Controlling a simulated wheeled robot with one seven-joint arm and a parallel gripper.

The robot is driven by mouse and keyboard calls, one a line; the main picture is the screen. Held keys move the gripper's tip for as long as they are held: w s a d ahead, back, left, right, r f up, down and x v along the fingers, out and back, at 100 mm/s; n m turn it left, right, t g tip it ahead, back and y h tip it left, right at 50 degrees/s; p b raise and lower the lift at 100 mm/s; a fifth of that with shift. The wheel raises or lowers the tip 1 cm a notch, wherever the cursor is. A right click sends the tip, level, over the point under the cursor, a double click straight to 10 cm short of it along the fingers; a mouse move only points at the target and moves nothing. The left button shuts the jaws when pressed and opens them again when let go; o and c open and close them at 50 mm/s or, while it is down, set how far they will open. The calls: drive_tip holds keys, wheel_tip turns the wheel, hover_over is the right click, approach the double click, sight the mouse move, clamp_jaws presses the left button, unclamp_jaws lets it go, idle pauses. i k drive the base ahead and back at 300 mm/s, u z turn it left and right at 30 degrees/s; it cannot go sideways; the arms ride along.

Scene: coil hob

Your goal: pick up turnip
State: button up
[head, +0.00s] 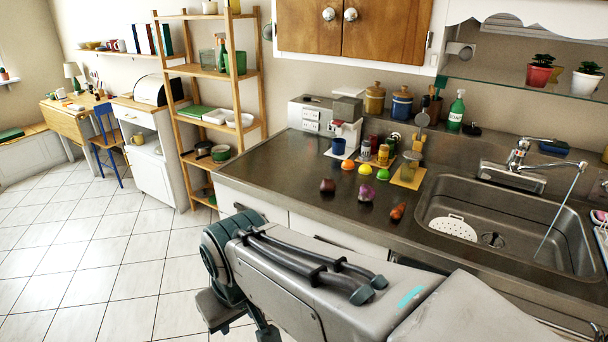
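A small purple, rounded vegetable (366,194), which looks like the turnip, sits on the steel counter (275,165) left of the sink. A dark maroon round vegetable (327,186) lies to its left, and an orange-brown elongated one (398,211) lies to its right. These are small in the picture, so which is the turnip is not fully certain. My arm crosses the lower middle of the view, in front of the counter. My gripper is not in view.
Behind are an orange fruit (348,166), a yellow one (365,168) and a green one (383,175). Jars and a blue mug (338,146) stand further back. The sink (470,195) is at right. The counter's left part is clear.

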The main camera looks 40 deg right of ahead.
sight(367, 193)
drive_tip(key=z, duration=0.3)
drive_tip(key=i, duration=0.95)
drive_tip(key=z, duration=1.5)
drive_tip(key=i, duration=0.55)
drive_tip(key=z, duration=0.5)
